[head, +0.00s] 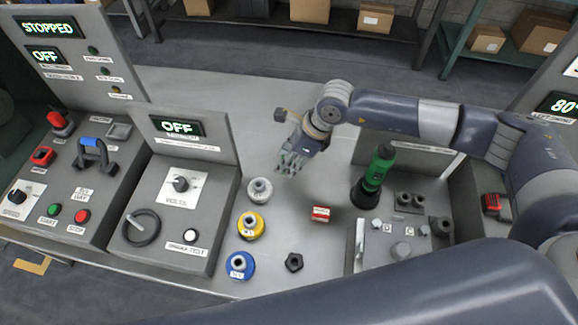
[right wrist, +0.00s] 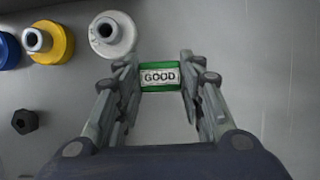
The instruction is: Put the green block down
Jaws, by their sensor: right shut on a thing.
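The green block (right wrist: 160,77) has a white label reading GOOD. In the right wrist view it sits between the fingertips of my right gripper (right wrist: 160,82). In the head view my right gripper (head: 287,167) is over the grey table, behind the white-grey knob weight; the block is not clearly visible there. The gripper is shut on the block, and I cannot tell whether the block touches the table. My left gripper is not in view.
White (head: 260,190), yellow (head: 250,226) and blue (head: 240,265) knobbed weights stand in a row. A red block (head: 320,213) and a black nut (head: 294,262) lie nearby. A green-black cylinder (head: 376,170) stands right. Control panels flank both sides; table behind my gripper is clear.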

